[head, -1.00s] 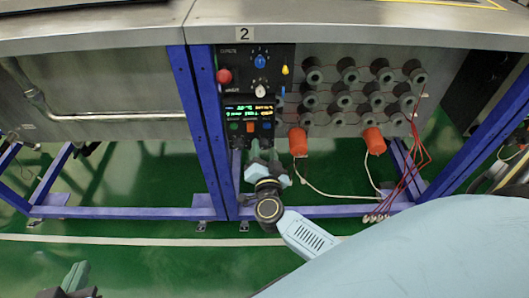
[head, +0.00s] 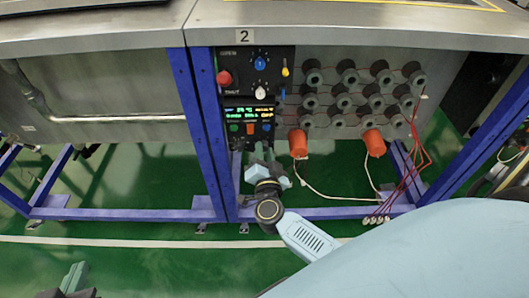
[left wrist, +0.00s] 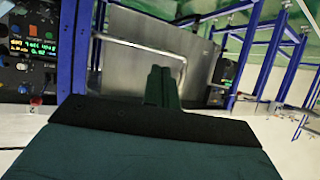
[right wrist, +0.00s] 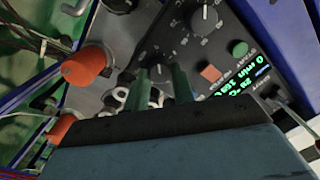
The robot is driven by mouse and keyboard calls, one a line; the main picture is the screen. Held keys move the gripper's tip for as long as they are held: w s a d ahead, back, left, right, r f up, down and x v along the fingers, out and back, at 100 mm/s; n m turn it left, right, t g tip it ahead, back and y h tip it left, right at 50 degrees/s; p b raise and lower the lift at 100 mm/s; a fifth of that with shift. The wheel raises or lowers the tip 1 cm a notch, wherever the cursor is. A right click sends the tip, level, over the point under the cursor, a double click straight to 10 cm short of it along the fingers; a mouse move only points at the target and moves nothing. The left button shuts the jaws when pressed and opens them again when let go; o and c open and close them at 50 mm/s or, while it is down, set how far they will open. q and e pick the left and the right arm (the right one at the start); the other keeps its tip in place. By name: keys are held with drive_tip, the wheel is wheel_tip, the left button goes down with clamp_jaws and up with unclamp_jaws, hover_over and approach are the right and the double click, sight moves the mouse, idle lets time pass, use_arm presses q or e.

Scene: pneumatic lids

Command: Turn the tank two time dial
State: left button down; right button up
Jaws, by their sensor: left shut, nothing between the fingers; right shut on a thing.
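The tank two control panel (head: 241,82) hangs under the plate marked 2. Its lit green display (head: 247,112) also shows in the right wrist view (right wrist: 243,78). My right gripper (head: 263,150) is at the lower part of the panel. In the right wrist view its two green fingers (right wrist: 160,80) are on either side of a small dark dial (right wrist: 158,70), shut on it. The fingers partly hide the dial, and I cannot read its label. My left gripper (head: 74,276) is shut and empty, low at the left, away from the panel; its fingers show together in the left wrist view (left wrist: 160,86).
A red knob (head: 224,78), a blue knob (head: 260,63) and a white knob (head: 260,93) sit on the upper panel. A green button (right wrist: 240,48) and an orange button (right wrist: 210,73) are close to my right fingers. Orange plugs (head: 298,143) and red wires lie to the right.

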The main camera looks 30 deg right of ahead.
drive_tip(key=shift+m, duration=0.3)
use_arm(q)
wheel_tip(320, 180, up, 12)
drive_tip(key=w+d+t+h+b, duration=0.1)
drive_tip(key=d+t+h+b, duration=0.1)
drive_tip(key=t, duration=0.6)
drive_tip(key=shift+w+d+h+b, duration=0.15)
drive_tip(key=shift+d+h+b, duration=0.2)
drive_tip(key=shift+h+b, duration=0.2)
use_arm(e)
drive_tip(key=shift+a+f+m+h, duration=0.1)
drive_tip(key=shift+m+h, duration=0.2)
drive_tip(key=shift+m, duration=3.65)
drive_tip(key=shift+f+m+h, duration=0.1)
drive_tip(key=shift+m+h, duration=0.2)
drive_tip(key=shift+m, duration=3.65)
drive_tip(key=o, duration=1)
drive_tip(key=shift+r, duration=0.1)
